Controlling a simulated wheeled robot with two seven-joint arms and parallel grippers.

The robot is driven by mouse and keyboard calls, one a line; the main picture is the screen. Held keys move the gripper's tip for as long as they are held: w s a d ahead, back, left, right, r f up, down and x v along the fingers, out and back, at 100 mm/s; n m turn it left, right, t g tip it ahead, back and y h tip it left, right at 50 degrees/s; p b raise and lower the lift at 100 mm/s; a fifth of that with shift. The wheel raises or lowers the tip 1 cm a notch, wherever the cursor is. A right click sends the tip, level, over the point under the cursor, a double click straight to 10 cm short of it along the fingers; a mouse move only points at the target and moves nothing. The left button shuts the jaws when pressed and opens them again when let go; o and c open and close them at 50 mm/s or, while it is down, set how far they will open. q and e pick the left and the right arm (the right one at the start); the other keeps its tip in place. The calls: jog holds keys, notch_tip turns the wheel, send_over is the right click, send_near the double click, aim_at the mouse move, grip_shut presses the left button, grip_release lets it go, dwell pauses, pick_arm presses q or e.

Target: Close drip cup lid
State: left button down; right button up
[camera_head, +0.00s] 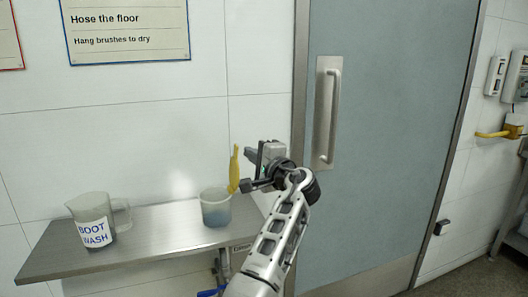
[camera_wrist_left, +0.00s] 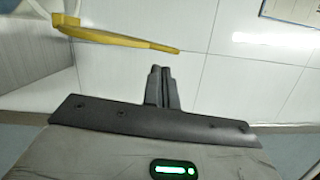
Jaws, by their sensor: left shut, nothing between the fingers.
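The drip cup (camera_head: 215,208), pale and translucent with a bluish lower part, stands upright on the steel shelf. A yellow piece (camera_head: 234,170), which looks like its lid, stands up at the cup's right rim, seen nearly edge-on. It also shows in the left wrist view (camera_wrist_left: 118,41) as a thin yellow strip at the upper left. My left gripper (camera_head: 243,187) is just right of the yellow piece, its fingers together and empty. In the left wrist view the fingertips (camera_wrist_left: 160,70) lie below the strip; I cannot tell whether they touch it. My right gripper is out of view.
A jug labelled BOOT WASH (camera_head: 91,222) stands at the left of the narrow steel shelf (camera_head: 155,235). Bare shelf lies between jug and cup. A tiled wall (camera_head: 130,145) is behind. A grey door (camera_head: 400,120) with an upright handle (camera_head: 328,113) is to the right.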

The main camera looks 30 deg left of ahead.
pick_arm(q)
jog(key=shift+s+a, duration=0.35)
jog(key=shift+s, duration=0.1)
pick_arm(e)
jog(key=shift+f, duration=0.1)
